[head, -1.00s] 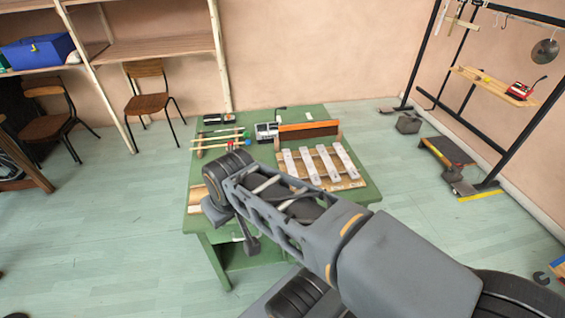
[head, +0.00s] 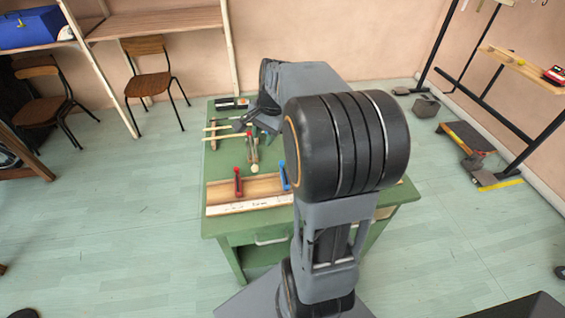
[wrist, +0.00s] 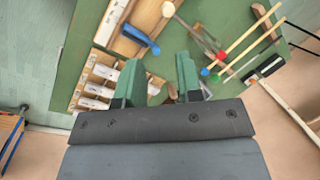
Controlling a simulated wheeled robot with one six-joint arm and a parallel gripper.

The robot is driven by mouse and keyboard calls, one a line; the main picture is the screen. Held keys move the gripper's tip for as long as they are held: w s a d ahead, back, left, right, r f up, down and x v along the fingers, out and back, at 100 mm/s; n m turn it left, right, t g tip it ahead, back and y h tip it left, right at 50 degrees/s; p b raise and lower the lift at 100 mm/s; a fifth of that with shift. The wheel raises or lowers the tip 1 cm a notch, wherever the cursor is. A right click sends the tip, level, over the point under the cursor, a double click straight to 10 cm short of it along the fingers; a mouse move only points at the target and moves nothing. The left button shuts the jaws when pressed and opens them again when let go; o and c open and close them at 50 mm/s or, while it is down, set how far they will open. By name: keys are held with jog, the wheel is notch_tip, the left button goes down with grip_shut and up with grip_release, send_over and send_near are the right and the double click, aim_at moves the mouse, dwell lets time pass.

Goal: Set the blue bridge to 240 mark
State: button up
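The blue bridge (head: 284,175) stands on a wooden board (head: 262,186) with a pale scale strip (head: 250,205) along its front edge. The scale marks are too small to read. A red bridge (head: 238,181) stands on the same board to the left. In the wrist view the blue bridge (wrist: 142,38) shows beyond the fingertips, on the board at the top. My gripper (wrist: 159,62) has two green fingers spread apart with nothing between them, and it is apart from the blue bridge. In the head view my arm hides the board's right part.
Mallets (head: 215,133) lie on the green table's (head: 217,222) left part. Metal bars on wood (wrist: 95,90) lie left of my fingers in the wrist view; in the head view my arm hides them. A dark box (head: 232,103) sits at the back.

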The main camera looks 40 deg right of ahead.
aim_at(282, 161)
jog(key=w+d+f+m+y+b, duration=0.1)
jog(key=d+f+m, duration=0.35)
jog(key=d, duration=0.25)
jog(key=w+d+f+m+y+b, duration=0.1)
jog(key=w+d+f+m, duration=0.1)
jog(key=d+f+m, duration=0.45)
jog(key=shift+n+y, duration=0.3)
jog(key=shift+n, duration=0.3)
jog(key=x, duration=0.7)
jog(key=d+x, duration=0.1)
jog(key=x, duration=0.3)
jog(key=shift+w+f, duration=0.2)
grip_shut()
